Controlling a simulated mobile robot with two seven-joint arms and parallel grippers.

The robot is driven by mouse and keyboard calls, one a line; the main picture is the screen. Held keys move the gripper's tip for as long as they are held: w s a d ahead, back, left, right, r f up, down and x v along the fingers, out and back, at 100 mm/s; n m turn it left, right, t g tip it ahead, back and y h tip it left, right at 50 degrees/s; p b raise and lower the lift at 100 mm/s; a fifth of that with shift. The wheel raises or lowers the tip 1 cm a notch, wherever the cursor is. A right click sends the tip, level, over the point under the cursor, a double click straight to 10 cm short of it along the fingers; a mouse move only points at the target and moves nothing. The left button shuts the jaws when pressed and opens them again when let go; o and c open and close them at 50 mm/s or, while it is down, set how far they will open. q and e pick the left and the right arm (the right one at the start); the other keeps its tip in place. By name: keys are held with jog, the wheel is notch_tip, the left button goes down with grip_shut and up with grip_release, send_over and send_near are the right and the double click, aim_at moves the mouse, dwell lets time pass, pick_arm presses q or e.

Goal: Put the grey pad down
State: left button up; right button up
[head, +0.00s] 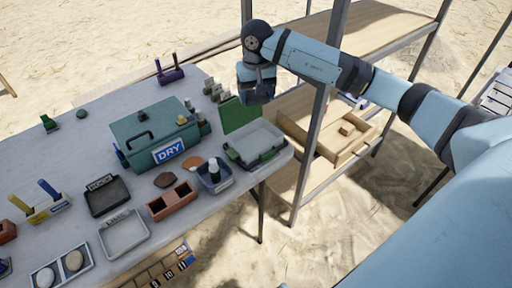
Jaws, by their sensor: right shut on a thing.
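My right arm reaches in from the right, and my right gripper (256,98) hangs down above the table's right end, beside an upright green panel (238,116). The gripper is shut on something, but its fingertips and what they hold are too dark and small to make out. I cannot pick out the grey pad with certainty. A green-rimmed tray (232,153) with a pale grey inside sits at the table's right edge, below the gripper. My left gripper is not in view.
A green box marked DRY (140,124) stands on the table (85,143). A black tray (92,212), a grey tray (106,250), a brown two-part box (160,214) and a blue bin (204,184) are nearby. A shelf rack post (318,110) and a wooden drawer (335,155) stand at right.

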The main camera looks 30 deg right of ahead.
aim_at(256, 146)
notch_tip(256, 146, down, 18)
jog(key=shift+f+b, duration=0.25)
jog(key=shift+b, duration=0.15)
jog(key=shift+f, duration=0.1)
jog(key=o, duration=0.9)
